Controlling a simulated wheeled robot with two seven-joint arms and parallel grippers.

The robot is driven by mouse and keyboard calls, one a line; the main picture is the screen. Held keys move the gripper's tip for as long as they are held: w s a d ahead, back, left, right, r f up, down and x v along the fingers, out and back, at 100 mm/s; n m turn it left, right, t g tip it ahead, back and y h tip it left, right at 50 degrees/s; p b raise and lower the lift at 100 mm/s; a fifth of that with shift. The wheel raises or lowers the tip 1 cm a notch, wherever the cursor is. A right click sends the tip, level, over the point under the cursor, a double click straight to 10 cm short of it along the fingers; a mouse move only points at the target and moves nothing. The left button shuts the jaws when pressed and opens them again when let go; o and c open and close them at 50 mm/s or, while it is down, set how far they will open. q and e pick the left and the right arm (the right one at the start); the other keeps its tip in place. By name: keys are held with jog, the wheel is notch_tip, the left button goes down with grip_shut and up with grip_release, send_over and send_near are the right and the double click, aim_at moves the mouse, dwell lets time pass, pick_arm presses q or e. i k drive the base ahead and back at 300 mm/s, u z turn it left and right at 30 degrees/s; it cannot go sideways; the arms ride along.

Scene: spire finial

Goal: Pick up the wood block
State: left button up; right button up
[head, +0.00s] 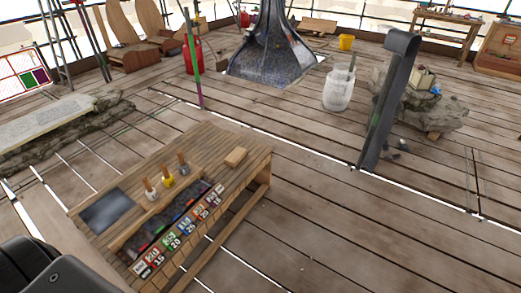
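A small, light-brown wood block (236,157) lies on the right end of the wooden workbench (211,148), near its far right corner. It is free of other things and nothing covers it. A black part of my own body shows at the bottom left corner, well away from the block. I see no fingertips of either gripper.
A white barrel (339,91) and a dark upright slab (388,100) stand beyond. The plank floor right of the bench is clear.

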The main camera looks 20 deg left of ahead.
aim_at(238, 155)
jog(key=u, duration=0.15)
jog(key=i, duration=1)
jog(key=u, duration=0.45)
